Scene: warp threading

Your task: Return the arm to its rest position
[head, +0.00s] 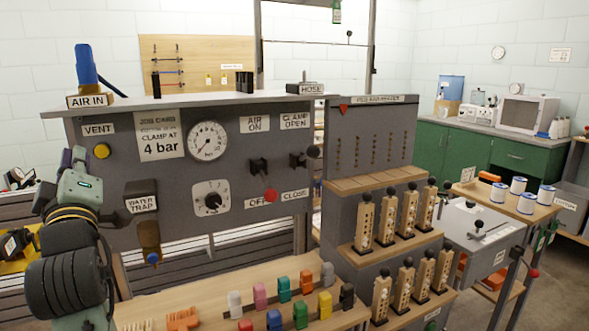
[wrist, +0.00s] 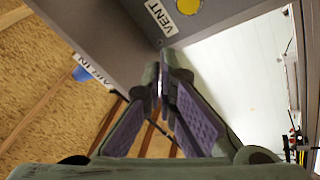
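My gripper (head: 73,157) is at the left of the head view, raised in front of the left end of the grey air panel (head: 115,190). Its purple fingers point up. In the wrist view my gripper (wrist: 162,72) has its fingers converging, with the tips close together and nothing seen held between them. The yellow VENT button (head: 102,151) is a little right of the fingers in the head view. The VENT button also shows at the top of the wrist view (wrist: 188,7). I cannot tell the exact gap between fingers and panel.
Below is a wooden bench (head: 205,298) with coloured pegs. Right are racks of wooden pieces (head: 364,222) and a table with spools (head: 518,186). A blue AIR IN fitting (head: 86,66) stands on top.

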